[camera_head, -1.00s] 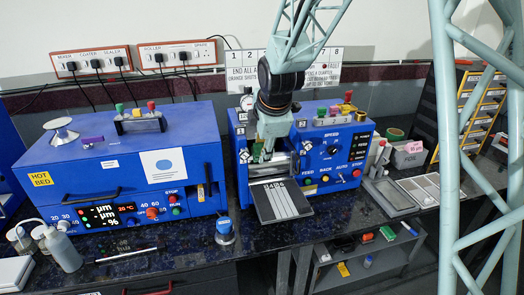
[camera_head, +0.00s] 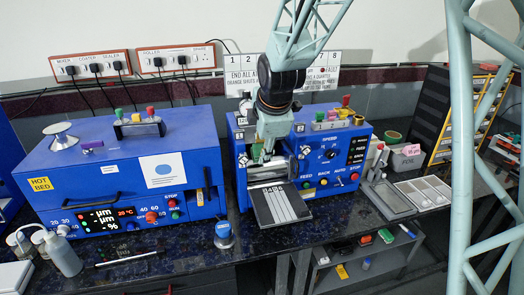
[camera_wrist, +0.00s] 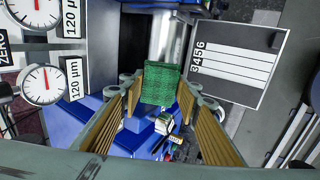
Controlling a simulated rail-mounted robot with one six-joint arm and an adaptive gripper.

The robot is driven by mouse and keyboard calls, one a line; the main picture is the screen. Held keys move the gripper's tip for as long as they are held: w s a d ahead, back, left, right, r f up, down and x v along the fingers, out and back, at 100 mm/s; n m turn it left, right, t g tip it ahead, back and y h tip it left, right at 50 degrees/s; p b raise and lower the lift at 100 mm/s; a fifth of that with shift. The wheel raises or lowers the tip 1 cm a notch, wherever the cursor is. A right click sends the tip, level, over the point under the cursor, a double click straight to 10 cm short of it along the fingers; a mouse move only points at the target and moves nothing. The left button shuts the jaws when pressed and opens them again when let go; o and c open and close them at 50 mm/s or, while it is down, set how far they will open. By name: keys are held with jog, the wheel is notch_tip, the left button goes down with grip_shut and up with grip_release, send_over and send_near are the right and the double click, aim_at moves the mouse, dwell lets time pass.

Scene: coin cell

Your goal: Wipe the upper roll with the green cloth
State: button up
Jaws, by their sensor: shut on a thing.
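The green cloth (camera_wrist: 160,84) is a bunched, textured piece between the brass-coloured pads of my gripper (camera_wrist: 158,98) in the wrist view. My gripper is shut on it. Just beyond the cloth is a shiny silver roll (camera_wrist: 168,38) of the blue roller machine (camera_head: 345,165). The cloth's far edge overlaps the roll's near end in the picture, but I cannot tell whether they touch. In the head view my gripper (camera_head: 263,150) is over the roll opening at the machine's left front, and it hides most of the rolls. Upper and lower roll are hard to separate.
A striped plate marked 3456 (camera_wrist: 236,58) slopes out in front of the rolls. Two round dial gauges (camera_wrist: 42,84) sit close on the left in the wrist view. The blue hot-bed machine (camera_head: 120,175) stands to the left, with a small blue-capped jar (camera_head: 223,236) in front.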

jog(key=shift+p+v, duration=0.45)
jog(key=shift+v, duration=0.7)
